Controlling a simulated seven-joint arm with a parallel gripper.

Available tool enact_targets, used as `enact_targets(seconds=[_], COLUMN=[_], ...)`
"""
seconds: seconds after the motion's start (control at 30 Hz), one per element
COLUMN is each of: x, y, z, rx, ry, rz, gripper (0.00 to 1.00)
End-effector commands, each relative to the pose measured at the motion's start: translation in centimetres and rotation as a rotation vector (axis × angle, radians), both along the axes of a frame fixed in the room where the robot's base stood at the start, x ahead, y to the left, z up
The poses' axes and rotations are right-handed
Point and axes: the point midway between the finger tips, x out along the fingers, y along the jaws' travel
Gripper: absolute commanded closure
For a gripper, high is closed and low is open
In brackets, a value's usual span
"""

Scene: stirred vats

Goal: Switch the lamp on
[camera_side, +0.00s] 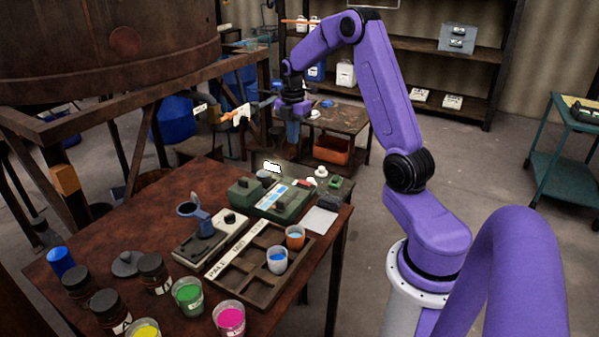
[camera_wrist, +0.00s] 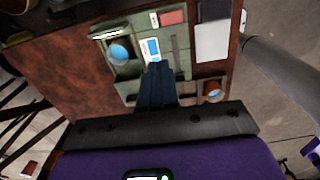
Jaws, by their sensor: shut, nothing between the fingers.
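A green bench instrument (camera_side: 270,198) stands on the brown table, with a pale blue-and-white panel on top. It also shows in the wrist view (camera_wrist: 130,80). A bright white patch (camera_side: 272,167) glows at its far side; I cannot tell for certain that this is the lamp. A small red piece (camera_wrist: 172,17) sits at the instrument's edge and may be a switch. My gripper (camera_side: 292,143) points down, raised beyond the instrument in the side view. In the wrist view its closed, empty fingers (camera_wrist: 158,66) overlap the panel; contact cannot be seen there.
A compartment tray (camera_side: 245,280) with small cups, a grey balance-like device (camera_side: 210,238) and open paint jars (camera_side: 188,295) crowd the table. A grey flat plate (camera_side: 320,221) lies near its right edge. A large vat (camera_side: 110,40) stands at the back left.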

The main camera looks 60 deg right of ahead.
Motion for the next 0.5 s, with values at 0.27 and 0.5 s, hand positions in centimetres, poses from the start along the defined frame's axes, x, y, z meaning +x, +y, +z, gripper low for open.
enact_targets(seconds=[0.27, 0.5], x=[-0.5, -0.5], y=[-2.9, -2.9], z=[-0.6, -0.6], rx=[0.0, 0.0], ry=[0.001, 0.001], rz=[0.023, 0.024], gripper=[1.0, 1.0])
